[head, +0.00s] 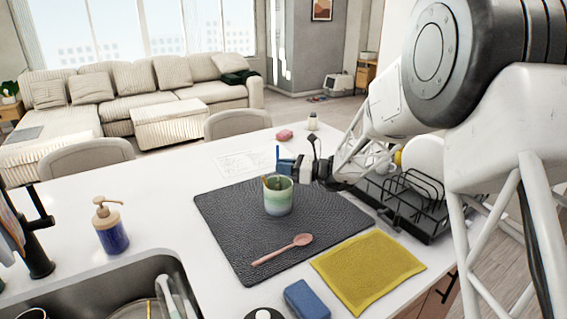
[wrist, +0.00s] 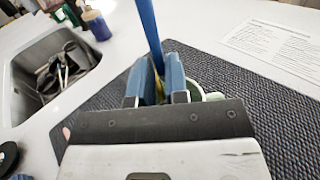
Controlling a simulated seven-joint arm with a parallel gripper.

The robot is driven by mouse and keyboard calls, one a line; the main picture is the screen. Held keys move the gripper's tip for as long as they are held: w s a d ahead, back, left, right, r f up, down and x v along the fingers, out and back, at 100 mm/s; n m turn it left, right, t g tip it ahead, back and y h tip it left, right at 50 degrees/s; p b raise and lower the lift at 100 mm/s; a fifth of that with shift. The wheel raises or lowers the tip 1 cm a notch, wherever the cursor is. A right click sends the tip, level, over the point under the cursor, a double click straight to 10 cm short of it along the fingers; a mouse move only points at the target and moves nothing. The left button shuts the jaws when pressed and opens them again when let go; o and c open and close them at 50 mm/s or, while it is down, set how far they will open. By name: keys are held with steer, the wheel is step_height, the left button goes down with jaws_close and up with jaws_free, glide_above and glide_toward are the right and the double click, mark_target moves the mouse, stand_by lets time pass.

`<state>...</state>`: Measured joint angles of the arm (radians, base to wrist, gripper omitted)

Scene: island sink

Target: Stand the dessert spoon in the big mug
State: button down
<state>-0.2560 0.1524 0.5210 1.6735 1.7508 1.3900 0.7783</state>
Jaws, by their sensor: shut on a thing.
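My gripper (head: 287,165) is at the far side of the big mug (head: 278,200), close to its rim. It is shut on a slim blue handle (head: 277,153), which rises upright between the fingers and also shows in the wrist view (wrist: 149,28). The handle's lower end is hidden, so I cannot tell whether it is a spoon or reaches into the mug. The mug is pale green and cream, upright on the dark mat, with a yellowish stick (head: 265,182) showing at its rim. A pink spoon (head: 283,249) lies flat on the mat in front of the mug.
The dark woven mat (head: 225,215) lies on the white island. A yellow cloth (head: 368,272) and blue sponge (head: 306,299) lie in front. A black dish rack (head: 420,215) stands right. A soap dispenser (head: 110,230) and the sink (head: 170,262) are left. The counter's back left is clear.

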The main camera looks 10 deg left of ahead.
steer(key=shift+f, duration=0.4)
steer(key=c, duration=1.1)
jaws_free()
steer(key=shift+o, duration=0.2)
steer(key=d, duration=0.7)
steer(key=shift+d, duration=0.4)
steer(key=shift+s, duration=0.1)
